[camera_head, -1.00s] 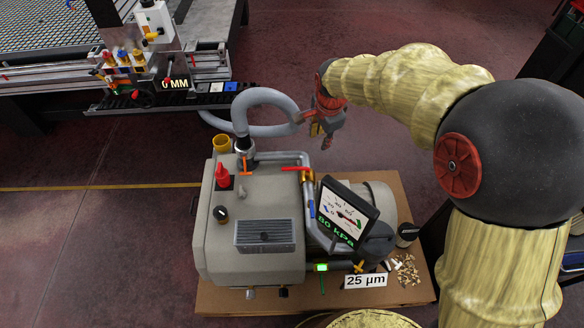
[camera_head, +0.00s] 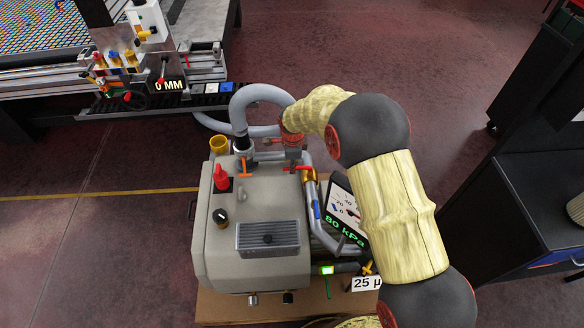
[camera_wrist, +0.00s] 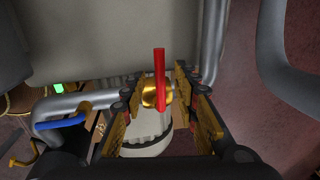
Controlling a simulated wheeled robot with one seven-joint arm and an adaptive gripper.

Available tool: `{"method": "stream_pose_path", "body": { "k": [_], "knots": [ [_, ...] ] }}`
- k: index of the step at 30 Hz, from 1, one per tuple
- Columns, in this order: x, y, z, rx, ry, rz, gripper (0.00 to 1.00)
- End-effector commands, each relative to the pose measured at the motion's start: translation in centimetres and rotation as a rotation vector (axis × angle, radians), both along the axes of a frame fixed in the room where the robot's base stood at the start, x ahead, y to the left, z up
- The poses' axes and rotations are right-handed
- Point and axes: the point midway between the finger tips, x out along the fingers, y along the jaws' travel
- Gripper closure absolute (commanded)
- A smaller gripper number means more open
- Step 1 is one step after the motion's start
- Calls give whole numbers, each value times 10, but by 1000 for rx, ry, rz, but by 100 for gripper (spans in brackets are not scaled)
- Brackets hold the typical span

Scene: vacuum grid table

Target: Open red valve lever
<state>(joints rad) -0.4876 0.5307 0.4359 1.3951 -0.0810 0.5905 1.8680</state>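The red valve lever (camera_wrist: 160,72) stands upright in the middle of the wrist view, on a brass valve body (camera_wrist: 155,96) on a grey pipe. In the head view the red lever (camera_head: 302,168) lies at the top of the pump's pipe, partly hidden by my gripper (camera_head: 291,158). In the wrist view my gripper (camera_wrist: 160,85) is open, with one finger on each side of the lever and a gap to it on both sides. Whether the fingers reach down to the lever's depth is hard to tell.
A thick grey hose (camera_head: 262,92) loops close behind my gripper. A blue lever (camera_wrist: 60,122) sits on the pipe. A tilted gauge display (camera_head: 343,215) stands beside my arm.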

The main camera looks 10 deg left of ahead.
Motion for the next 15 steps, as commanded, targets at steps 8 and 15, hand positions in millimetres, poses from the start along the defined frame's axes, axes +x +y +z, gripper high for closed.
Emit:
{"method": "stream_pose_path", "body": {
  "k": [8,15],
  "knots": [
    [4,1,-20,0,0,0,70],
    [4,1,-20,0,0,0,70]
  ]
}}
